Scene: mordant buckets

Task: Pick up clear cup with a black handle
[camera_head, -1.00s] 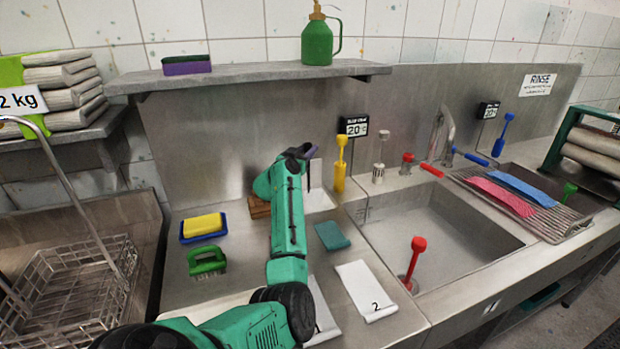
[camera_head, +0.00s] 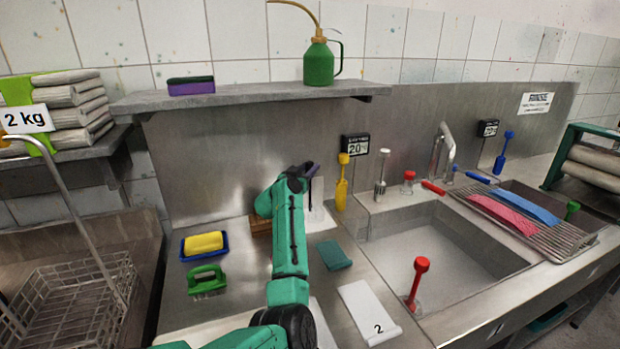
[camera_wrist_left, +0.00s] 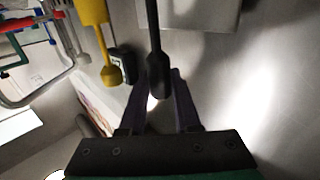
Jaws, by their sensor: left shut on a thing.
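My left gripper (camera_head: 310,170) is above the counter at the left of the sink, near the back wall. In the left wrist view its purple fingers (camera_wrist_left: 160,105) are shut on a black handle (camera_wrist_left: 158,75), which runs up the picture between them. In the head view a thin dark rod (camera_head: 309,194) hangs below the fingers. The clear cup itself cannot be made out for sure in either view. I cannot tell whether it is off the counter. My right gripper is not in view.
A yellow tool (camera_head: 342,188) stands just right of my gripper. A wooden block (camera_head: 260,226) lies behind my arm. The shelf (camera_head: 235,97) overhangs the back. A yellow sponge in a blue tray (camera_head: 204,256), a green brush (camera_head: 207,280) and a teal cloth (camera_head: 334,256) lie on the counter.

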